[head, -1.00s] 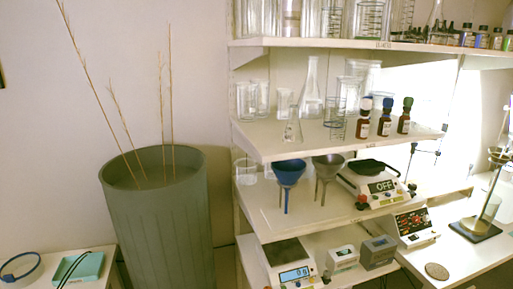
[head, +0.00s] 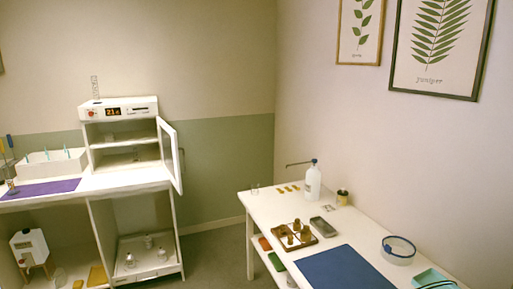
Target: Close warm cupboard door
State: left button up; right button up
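The warm cupboard (head: 119,108) is a white box on the bench at the left of the head view, with a red digital display on its top panel. Its door (head: 170,153) is hinged on the right side and stands open, swung out towards me. Shelves with small glass items show inside. Neither of my grippers is in view.
A white bench (head: 110,182) carries the cupboard, a white rack (head: 50,165) and a purple mat (head: 40,189). A table (head: 262,212) at the right holds a wash bottle (head: 312,182), a wooden tray (head: 280,240) and a blue mat (head: 345,270). Floor shows between them.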

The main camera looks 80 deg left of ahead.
aim_at(172, 151)
jog(key=j+u, duration=0.1)
jog(key=u, duration=0.8)
jog(key=j+u, duration=0.15)
jog(key=u, duration=0.7)
jog(key=i+u, duration=0.1)
jog(key=u, duration=0.35)
